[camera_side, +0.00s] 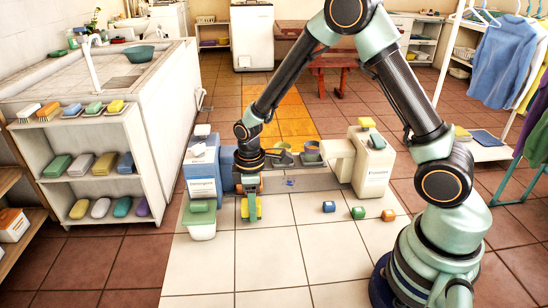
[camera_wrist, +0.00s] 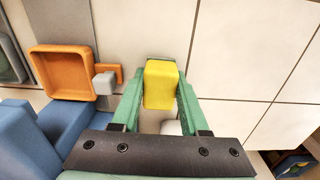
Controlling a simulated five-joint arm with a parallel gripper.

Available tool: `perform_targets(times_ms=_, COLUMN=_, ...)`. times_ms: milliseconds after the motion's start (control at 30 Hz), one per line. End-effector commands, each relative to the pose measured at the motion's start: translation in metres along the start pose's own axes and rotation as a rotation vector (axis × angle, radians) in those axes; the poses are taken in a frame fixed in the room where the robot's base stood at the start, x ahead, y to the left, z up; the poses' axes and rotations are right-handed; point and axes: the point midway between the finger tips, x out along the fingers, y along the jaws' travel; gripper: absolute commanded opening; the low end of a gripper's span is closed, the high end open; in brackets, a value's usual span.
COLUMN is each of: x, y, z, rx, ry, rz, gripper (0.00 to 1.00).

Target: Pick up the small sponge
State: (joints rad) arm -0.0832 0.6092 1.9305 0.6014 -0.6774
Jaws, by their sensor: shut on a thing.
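The small sponge is a yellow block (camera_wrist: 161,84) between the green fingers of my gripper (camera_wrist: 160,92) in the wrist view. The fingers press on its two sides. In the side view the yellow sponge (camera_side: 256,208) shows beside the green fingers of my gripper (camera_side: 250,212), low over the pale tiles. The fingers partly hide it there. I cannot tell whether it clears the floor.
A white canister (camera_side: 371,165) stands right. The front tiles are clear.

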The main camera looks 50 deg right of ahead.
Motion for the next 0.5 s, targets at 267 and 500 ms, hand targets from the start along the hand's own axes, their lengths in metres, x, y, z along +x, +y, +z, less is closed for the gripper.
perform_targets(times_ms=267, x=-0.052, y=0.001, z=-0.001, rx=0.0, ry=0.007, rz=0.006, gripper=0.0)
perform_targets(times_ms=500, x=-0.122, y=0.001, z=-0.001, rx=0.0, ry=0.006, rz=0.005, gripper=0.0)
